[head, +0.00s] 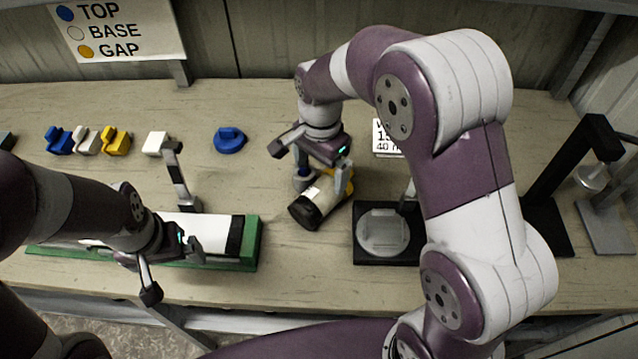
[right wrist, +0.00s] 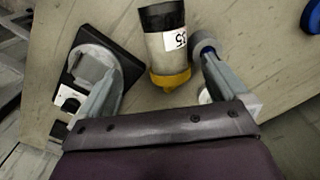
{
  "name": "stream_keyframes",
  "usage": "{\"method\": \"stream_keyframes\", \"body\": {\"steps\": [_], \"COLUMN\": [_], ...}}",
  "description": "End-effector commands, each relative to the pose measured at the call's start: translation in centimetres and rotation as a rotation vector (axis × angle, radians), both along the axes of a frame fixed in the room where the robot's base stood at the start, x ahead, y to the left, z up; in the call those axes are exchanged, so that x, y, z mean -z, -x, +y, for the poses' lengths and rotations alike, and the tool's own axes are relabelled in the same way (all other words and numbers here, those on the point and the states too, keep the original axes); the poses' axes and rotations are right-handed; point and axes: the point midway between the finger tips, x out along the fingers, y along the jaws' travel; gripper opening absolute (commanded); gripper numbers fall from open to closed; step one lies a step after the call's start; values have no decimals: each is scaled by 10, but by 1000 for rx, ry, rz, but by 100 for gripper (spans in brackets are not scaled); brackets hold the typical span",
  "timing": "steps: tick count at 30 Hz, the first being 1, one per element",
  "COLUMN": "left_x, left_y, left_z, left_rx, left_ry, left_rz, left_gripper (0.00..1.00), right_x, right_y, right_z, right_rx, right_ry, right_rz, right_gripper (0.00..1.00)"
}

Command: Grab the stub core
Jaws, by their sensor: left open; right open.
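The stub core (head: 319,200) is a short cylinder with a black end, a pale labelled middle and a yellow cap, lying on the table. In the right wrist view the stub core (right wrist: 166,42) lies between the fingers, its yellow cap toward the palm. My right gripper (head: 322,180) is open over the stub core, with a finger at each side; contact is not clear. It also shows in the right wrist view (right wrist: 158,75). My left gripper (head: 172,245) is open above a green tray (head: 250,243) holding a long white core with a black end (head: 235,236).
A black base with a grey round plate (head: 383,232) stands right of the stub core. A blue piece (head: 230,140) lies behind. Blue, white and yellow pieces (head: 87,140) line the back left. A black stand (head: 575,165) is at right. The front middle is clear.

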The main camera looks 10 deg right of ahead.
Motion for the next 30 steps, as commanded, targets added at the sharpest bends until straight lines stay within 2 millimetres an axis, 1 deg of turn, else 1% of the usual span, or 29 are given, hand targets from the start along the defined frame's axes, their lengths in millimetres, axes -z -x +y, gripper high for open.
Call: {"method": "stream_keyframes", "body": {"steps": [1,3,9,14,18,21,24,29,30], "left_x": [0,-3,-7,-9,-17,-17,-17,-17,-17], "left_y": [5,9,8,8,7,7,7,7,7], "left_z": [2,3,2,2,2,2,2,2,2], "left_rx": [-8,-10,-8,-8,-8,-8,-7,-7,-7], "left_ry": [0,0,-1,-1,-1,-1,-1,-1,-1], "left_rz": [13,25,24,24,23,23,23,23,23], "left_gripper": [100,100,100,100,100,100,100,100,100], "right_x": [5,15,59,78,103,120,127,127,127], "right_y": [-1,-2,-1,-2,-2,-3,-3,-3,-3], "right_z": [2,2,2,3,5,6,6,6,6], "right_rx": [13,21,21,20,19,19,19,19,19], "right_ry": [1,1,2,1,2,1,0,0,0], "right_rz": [3,7,6,3,6,3,2,0,0], "right_gripper": [100,100,100,100,100,100,100,100,94]}}
